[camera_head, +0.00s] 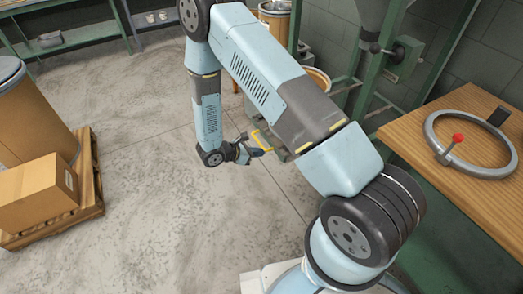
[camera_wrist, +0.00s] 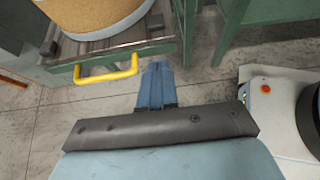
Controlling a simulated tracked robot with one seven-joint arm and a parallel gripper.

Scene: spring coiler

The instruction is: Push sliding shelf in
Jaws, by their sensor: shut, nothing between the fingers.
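The sliding shelf (camera_wrist: 120,50) shows in the wrist view at the upper left, with a grey slatted top and a green front edge. A yellow handle (camera_wrist: 106,77) juts from its front; the handle also shows in the head view (camera_head: 261,141). A round drum (camera_wrist: 95,30) with tan contents stands on the shelf. My blue gripper (camera_wrist: 157,68) is shut and empty, just right of the handle, with its tips close to the shelf's front edge. I cannot tell whether they touch it. In the head view my arm hides much of the shelf, and my gripper (camera_head: 252,153) is small beside the handle.
A wooden table (camera_head: 450,180) with a grey ring (camera_head: 470,150) and red-knobbed lever stands at the right. A green machine frame (camera_head: 385,60) rises behind. A pallet (camera_head: 90,190) with a carton (camera_head: 38,193) and drum stands at the left. The concrete floor between is clear.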

